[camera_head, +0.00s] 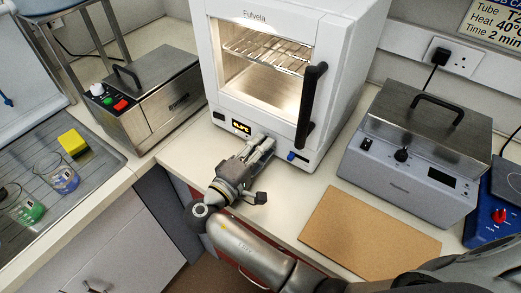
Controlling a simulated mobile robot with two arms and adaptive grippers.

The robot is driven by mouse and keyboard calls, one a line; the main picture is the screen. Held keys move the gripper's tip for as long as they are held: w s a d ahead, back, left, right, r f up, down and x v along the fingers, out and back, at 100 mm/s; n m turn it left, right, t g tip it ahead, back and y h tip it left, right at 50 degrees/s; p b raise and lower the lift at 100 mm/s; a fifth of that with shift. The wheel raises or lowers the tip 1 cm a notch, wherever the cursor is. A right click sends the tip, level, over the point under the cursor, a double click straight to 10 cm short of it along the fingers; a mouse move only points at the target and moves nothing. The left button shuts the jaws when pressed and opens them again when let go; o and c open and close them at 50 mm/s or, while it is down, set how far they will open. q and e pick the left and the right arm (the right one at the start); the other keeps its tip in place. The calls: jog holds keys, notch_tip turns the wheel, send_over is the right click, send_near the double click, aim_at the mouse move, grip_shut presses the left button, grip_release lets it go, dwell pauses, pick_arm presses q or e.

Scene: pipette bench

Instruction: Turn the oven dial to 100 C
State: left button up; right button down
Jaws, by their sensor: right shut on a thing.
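The white oven (352,60) stands at the back middle of the bench, its lit chamber and wire racks showing through the door. Its small display (241,127) glows yellow, but the reading is too small to make out. My right gripper (264,143) is at the lower front panel, right of the display, shut on the oven dial. The fingers hide the dial, so its pointer and scale cannot be read. A small blue control (292,157) shows on the panel to the right of the fingers. My left gripper is not in view.
A steel-topped grey bath (408,180) stands right of the oven, with a brown board (365,232) in front. A steel unit (155,95) with coloured buttons is at left. A sink tray (95,165) holds beakers and a yellow sponge (72,143). The oven's black door handle (310,105) juts out above the gripper.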

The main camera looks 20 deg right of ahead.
jog(key=shift+r, duration=0.1)
jog(key=c, duration=1.2)
grip_release()
jog(key=shift+d, duration=0.1)
